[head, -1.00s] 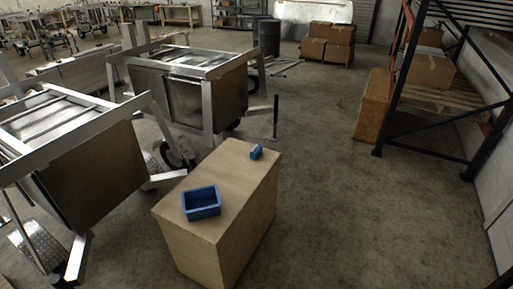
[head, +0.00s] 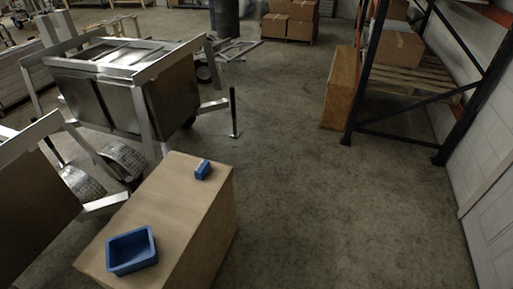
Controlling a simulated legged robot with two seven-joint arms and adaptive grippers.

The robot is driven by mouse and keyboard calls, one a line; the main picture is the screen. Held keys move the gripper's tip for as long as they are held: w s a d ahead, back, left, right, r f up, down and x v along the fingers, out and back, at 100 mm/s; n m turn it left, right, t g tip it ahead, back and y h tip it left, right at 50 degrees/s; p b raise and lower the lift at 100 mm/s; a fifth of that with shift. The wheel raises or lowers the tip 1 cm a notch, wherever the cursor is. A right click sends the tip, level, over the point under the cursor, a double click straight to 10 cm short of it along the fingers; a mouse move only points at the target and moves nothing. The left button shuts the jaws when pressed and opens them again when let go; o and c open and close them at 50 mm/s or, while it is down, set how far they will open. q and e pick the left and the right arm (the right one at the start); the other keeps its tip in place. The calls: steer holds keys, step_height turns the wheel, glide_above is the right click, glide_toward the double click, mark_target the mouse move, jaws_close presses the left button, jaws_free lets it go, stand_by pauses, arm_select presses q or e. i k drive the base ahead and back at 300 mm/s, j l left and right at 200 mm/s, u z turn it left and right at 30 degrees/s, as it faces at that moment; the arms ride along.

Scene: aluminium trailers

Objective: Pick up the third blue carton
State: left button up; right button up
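A small blue carton (head: 202,170) lies on the far end of the top of a wooden box-shaped stand (head: 182,205). An open blue bin (head: 131,251) sits on the near end of the same top, apart from the carton. The bin looks empty. I see only one blue carton in the head view. Neither of my grippers shows in this view.
Aluminium trailers (head: 125,62) stand to the left, close to the stand. A dark shelving rack (head: 375,75) with brown boxes (head: 397,45) stands at the right, with a wooden panel (head: 340,88) beside it. The concrete floor (head: 315,205) right of the stand is clear.

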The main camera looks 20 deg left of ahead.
mark_target(201, 170)
steer(key=i+l, duration=0.1)
steer(key=i, duration=0.9)
steer(key=i+l+u, duration=0.1)
steer(key=i, duration=0.9)
steer(key=i+u, duration=0.65)
steer(key=u, duration=0.15)
steer(key=i+l+u, duration=0.15)
steer(key=i+u, duration=0.25)
steer(key=k, duration=0.1)
